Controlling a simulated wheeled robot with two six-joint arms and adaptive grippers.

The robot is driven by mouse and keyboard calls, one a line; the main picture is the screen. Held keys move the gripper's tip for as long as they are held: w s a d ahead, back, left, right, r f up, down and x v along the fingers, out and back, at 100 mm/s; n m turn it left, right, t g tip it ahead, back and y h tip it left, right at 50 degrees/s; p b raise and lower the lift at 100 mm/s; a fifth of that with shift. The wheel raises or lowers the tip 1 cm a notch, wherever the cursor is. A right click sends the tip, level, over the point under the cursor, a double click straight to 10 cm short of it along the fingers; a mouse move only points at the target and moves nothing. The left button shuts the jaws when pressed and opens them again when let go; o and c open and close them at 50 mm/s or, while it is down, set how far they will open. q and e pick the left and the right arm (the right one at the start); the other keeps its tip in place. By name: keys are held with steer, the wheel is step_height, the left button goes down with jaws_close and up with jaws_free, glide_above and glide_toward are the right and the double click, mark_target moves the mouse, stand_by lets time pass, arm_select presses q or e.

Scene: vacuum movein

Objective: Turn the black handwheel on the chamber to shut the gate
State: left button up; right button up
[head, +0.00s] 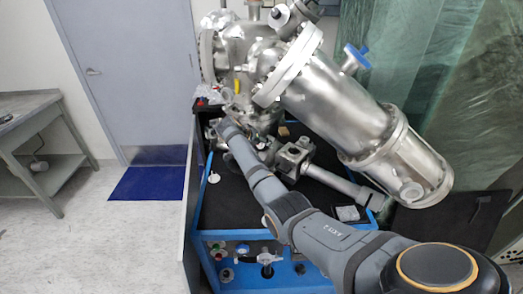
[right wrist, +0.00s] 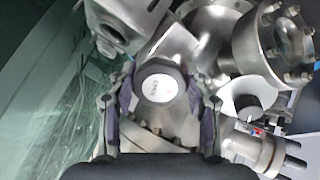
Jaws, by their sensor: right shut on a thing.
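The steel chamber (head: 345,105) fills the upper right of the head view. In the right wrist view the black handwheel (right wrist: 159,84), a dark round knob with a white lettered face, sits between the two fingers of my right gripper (right wrist: 162,92). One finger presses on each side of it, so the gripper is shut on it. In the head view my right arm reaches in from the lower right to the chamber's left side, where the handwheel is too small or hidden to make out. The gate is not visible. My left gripper is in neither view.
A second black knob (right wrist: 249,107) and a bolted flange port (right wrist: 286,30) lie right of the fingers. A blue-framed cart (head: 212,262) with a dark top stands under the chamber. Green plastic sheeting (head: 450,60) hangs at the right. Open floor (head: 75,235) lies to the left.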

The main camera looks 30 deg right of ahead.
steer(key=m+b, duration=0.1)
steer(key=m, duration=0.1)
steer(key=m+b, duration=0.2)
steer(key=m, duration=0.1)
steer(key=shift+w+f+m+b, duration=0.1)
steer(key=shift+f+m+b, duration=0.2)
steer(key=m+b, duration=0.4)
steer(key=m, duration=0.1)
steer(key=m+b, duration=0.4)
steer(key=m, duration=0.2)
steer(key=shift+w+m, duration=0.1)
steer(key=shift+m, duration=0.3)
steer(key=m+b, duration=0.2)
steer(key=m, duration=0.1)
steer(key=m+b, duration=0.1)
steer(key=m, duration=0.1)
steer(key=shift+r, duration=0.25)
steer(key=o, duration=1.2)
steer(key=shift+c, duration=0.2)
steer(key=shift+r, duration=0.1)
